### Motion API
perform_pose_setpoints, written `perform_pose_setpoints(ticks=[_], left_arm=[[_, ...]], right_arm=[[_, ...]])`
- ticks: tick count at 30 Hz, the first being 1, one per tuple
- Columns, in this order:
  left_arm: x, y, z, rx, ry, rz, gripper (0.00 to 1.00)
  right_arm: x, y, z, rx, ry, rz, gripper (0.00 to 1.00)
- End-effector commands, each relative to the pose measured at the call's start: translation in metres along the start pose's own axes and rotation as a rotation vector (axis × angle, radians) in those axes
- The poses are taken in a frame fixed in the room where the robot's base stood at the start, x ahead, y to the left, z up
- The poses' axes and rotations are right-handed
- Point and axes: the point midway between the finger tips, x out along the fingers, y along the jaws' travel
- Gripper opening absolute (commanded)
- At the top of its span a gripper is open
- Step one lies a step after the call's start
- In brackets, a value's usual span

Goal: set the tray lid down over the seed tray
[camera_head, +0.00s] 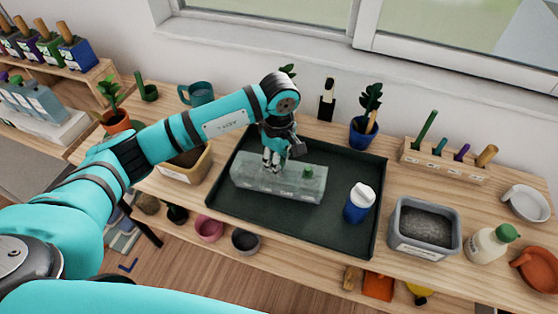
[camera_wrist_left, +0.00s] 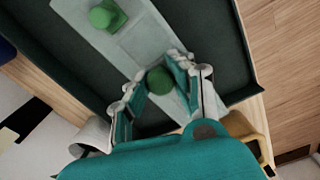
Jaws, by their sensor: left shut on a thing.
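The tray lid (camera_head: 300,172) is a long, pale grey, see-through cover with two green knobs, over the large dark green tray. My left gripper (camera_head: 271,166) comes down on its left part and is shut on one knob. In the left wrist view, the fingers (camera_wrist_left: 160,88) close around that green knob. The other knob (camera_wrist_left: 107,15) stands free farther along the lid (camera_wrist_left: 130,42). Faint lettering shows along the near side of the lid's shape. I cannot make out the seed tray apart from the lid, or tell whether the lid rests on it.
The dark green tray (camera_head: 350,228) lies on a wooden bench. A blue bottle with a white cap (camera_head: 358,203) stands in it, right of the lid. A grey soil tub (camera_head: 424,229) is beyond its right edge, a tan box (camera_head: 185,168) at its left.

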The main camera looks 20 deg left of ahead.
Motion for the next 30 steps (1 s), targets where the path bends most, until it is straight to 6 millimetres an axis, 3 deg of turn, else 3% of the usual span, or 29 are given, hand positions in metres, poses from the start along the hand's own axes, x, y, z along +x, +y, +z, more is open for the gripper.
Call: perform_pose_setpoints(ticks=[2,3,9,20,30], left_arm=[[-0.001,0.0,0.0,0.0,0.0,0.001,0.0],[-0.001,0.0,0.0,0.0,0.0,0.001,0.24],[-0.001,0.0,0.0,0.0,0.0,0.001,0.49],[-0.007,0.001,0.0,0.0,0.001,0.003,0.49],[-0.075,0.002,-0.001,0.0,0.002,0.006,0.49]], right_arm=[[0.0,0.0,0.0,0.0,0.0,0.0,0.35],[0.0,0.0,0.0,0.0,0.0,0.0,0.35],[0.0,0.0,0.0,0.0,0.0,0.0,0.35],[0.0,-0.002,-0.001,0.0,0.001,-0.003,0.35],[0.0,-0.002,0.0,0.0,0.0,-0.002,0.35]])
